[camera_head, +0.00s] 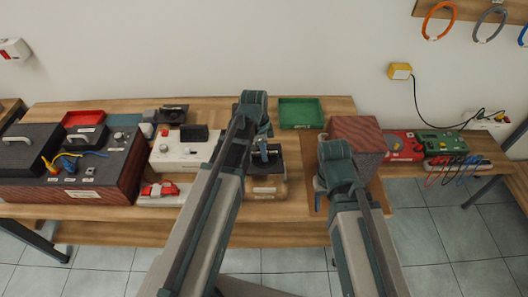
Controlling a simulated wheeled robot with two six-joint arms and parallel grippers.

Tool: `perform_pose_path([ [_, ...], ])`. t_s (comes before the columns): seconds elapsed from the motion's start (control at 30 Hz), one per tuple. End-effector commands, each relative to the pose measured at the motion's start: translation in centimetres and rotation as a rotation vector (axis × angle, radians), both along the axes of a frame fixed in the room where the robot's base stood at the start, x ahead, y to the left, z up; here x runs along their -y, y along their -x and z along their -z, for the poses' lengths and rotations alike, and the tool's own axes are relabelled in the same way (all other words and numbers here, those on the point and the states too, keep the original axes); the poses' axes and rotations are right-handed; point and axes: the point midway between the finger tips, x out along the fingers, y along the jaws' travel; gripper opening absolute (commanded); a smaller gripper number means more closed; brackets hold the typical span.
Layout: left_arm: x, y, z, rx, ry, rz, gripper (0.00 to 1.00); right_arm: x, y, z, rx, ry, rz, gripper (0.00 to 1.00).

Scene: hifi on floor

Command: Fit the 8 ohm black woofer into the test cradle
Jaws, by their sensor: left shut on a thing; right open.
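My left arm reaches over the middle of the table. Its gripper (262,155) points down at a brown wooden block with a labelled front (266,187), which may be the test cradle. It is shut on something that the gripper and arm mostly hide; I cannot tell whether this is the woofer. A black square part with a round face (172,113) at the back left of the table looks like a speaker driver; its label is too small to read. My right gripper (319,200) is open, mostly hidden beside its own arm, in front of the red-brown box.
A large dark wood unit (112,165) and red tray (83,118) fill the left. A white box (175,152) stands left of my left arm. A green tray (301,113) sits at the back. A red-brown box (357,137) and red and green units (443,142) stand right.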

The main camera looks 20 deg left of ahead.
Motion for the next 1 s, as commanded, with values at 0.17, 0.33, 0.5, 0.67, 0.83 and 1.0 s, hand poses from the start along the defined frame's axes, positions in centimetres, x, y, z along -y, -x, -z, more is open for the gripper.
perform_pose_path([
  [0.17, 0.0, 0.0, 0.7, 0.000, 0.000, 0.000, 0.00, 0.0, 0.0, 0.7, 0.000, 0.000, 0.000, 0.50],
  [0.33, 0.0, 0.0, 1.2, 0.000, 0.001, 0.000, 0.00, 0.0, 0.0, 1.2, 0.000, 0.000, 0.000, 0.50],
  [0.5, 0.0, 0.0, 1.7, 0.000, 0.000, 0.000, 0.00, 0.0, 0.0, 1.7, 0.000, 0.000, 0.000, 0.50],
  [0.67, 0.0, 0.0, 2.1, 0.000, 0.000, 0.000, 0.00, 0.0, 0.0, 2.1, 0.000, 0.000, 0.000, 0.50],
  [0.83, 0.0, 0.0, 2.6, 0.000, 0.000, 0.000, 0.00, 0.0, 0.0, 2.6, 0.000, 0.000, 0.000, 0.50],
  [1.0, 0.0, 0.0, 3.1, 0.000, 0.000, 0.000, 0.00, 0.0, 0.0, 3.1, 0.000, 0.000, 0.000, 0.50],
])
